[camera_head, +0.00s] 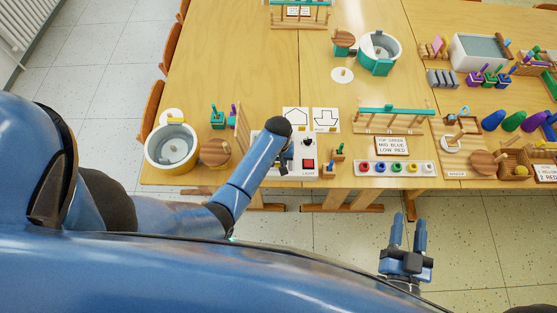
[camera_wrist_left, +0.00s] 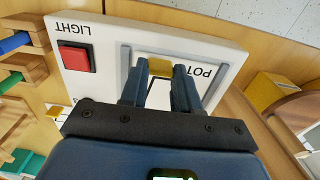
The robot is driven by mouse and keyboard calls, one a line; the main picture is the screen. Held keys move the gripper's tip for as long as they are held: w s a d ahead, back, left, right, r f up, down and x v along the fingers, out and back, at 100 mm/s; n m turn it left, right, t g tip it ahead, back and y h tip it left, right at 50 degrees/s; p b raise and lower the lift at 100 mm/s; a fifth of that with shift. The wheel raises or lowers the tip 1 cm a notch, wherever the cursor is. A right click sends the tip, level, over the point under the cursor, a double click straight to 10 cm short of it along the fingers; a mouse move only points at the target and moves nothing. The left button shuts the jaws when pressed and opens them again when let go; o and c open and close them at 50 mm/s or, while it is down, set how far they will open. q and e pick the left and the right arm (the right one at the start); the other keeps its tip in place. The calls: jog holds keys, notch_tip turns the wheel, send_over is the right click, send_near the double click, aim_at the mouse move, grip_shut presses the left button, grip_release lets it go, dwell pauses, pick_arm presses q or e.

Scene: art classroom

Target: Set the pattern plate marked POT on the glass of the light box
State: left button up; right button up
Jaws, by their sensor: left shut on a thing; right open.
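The light box (camera_head: 308,148) is white with a red button and stands near the table's front edge. In the left wrist view its top shows the red LIGHT button (camera_wrist_left: 74,57) and a grey frame (camera_wrist_left: 180,49). The pattern plate marked POT (camera_wrist_left: 198,73) lies within the outline of that frame; I cannot tell whether it touches the glass. My left gripper (camera_wrist_left: 168,72) is shut on the plate's yellow tab (camera_wrist_left: 160,68). My right gripper (camera_head: 408,222) is open and empty over the floor, in front of the table.
White cards with a house outline (camera_head: 296,115) and an arrow (camera_head: 326,120) lie behind the box. A wooden rack (camera_head: 242,128) stands left of it, with a round white-and-yellow basin (camera_head: 172,150) further left. A strip of coloured buttons (camera_head: 395,168) lies to the right.

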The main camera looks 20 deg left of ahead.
pick_arm(q)
jog(key=o, duration=1.1)
notch_tip(320, 180, up, 11)
jog(key=b, duration=0.1)
jog(key=shift+f, duration=0.1)
dwell(0.7)
